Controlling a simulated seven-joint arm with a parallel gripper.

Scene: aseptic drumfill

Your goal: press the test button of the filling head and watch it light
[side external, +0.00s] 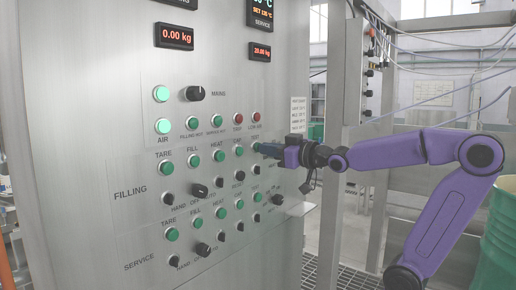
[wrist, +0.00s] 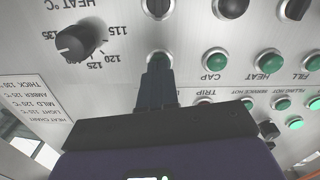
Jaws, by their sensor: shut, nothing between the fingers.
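The filling head's controls form the FILLING row of green buttons on a steel panel (side external: 120,230). My gripper (side external: 261,148) is shut and empty, with its tips at the right end of this row, at the test button's place. In the wrist view, my shut fingertips (wrist: 158,62) cover that button, left of the CAP button (wrist: 215,59). Only a bit of a silver ring shows around the tips. I cannot tell whether the button is touched or pressed, or whether it is lit.
The HEAT dial (wrist: 80,40) is close by in the wrist view. A SERVICE row (side external: 172,234) of similar buttons lies below. Red buttons (side external: 238,118) sit above. Weight displays (side external: 174,36) are at the top. A green drum (side external: 497,235) stands at right.

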